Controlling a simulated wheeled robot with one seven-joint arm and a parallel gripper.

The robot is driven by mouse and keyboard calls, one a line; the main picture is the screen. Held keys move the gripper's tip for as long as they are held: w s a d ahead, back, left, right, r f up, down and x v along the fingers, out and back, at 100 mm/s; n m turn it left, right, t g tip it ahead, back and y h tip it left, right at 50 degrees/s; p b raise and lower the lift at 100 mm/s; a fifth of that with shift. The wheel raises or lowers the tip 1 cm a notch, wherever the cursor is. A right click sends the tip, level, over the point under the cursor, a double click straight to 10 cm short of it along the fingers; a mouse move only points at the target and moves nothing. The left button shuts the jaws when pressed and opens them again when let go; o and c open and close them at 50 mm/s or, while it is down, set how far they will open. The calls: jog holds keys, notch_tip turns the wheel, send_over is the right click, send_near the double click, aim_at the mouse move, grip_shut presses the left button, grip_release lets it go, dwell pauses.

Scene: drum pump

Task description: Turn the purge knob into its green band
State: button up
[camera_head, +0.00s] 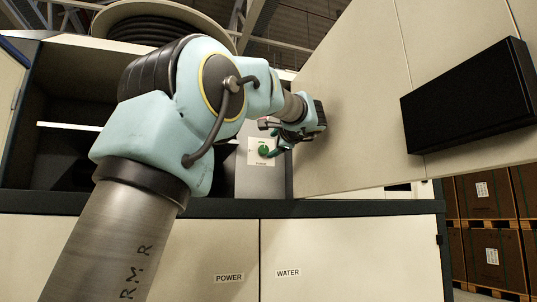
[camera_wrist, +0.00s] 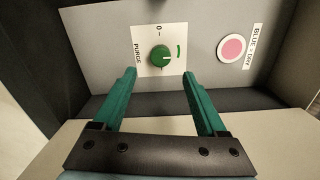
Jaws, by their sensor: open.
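The green purge knob (camera_wrist: 159,59) sits on a white plate (camera_wrist: 144,35) marked PURGE on a grey panel. The plate has a 0 mark and a short green band (camera_wrist: 178,50) to the knob's right. A small light mark on the knob seems to point right, below the band, but it is too small to be sure. My gripper (camera_wrist: 159,74) is open, its teal fingers on either side of the knob's line and apart from it in the picture. In the head view the knob (camera_head: 264,150) shows beside my gripper (camera_head: 277,146), partly seen there.
A pink round button (camera_wrist: 232,47) labelled BLUE DRY is to the right on the panel. In the head view a large pale door (camera_head: 350,90) with a black box (camera_head: 470,98) stands close to my wrist's right. An open dark compartment (camera_head: 65,100) lies left.

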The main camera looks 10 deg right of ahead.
jog(key=shift+s+d, duration=0.15)
jog(key=shift+s, duration=1.3)
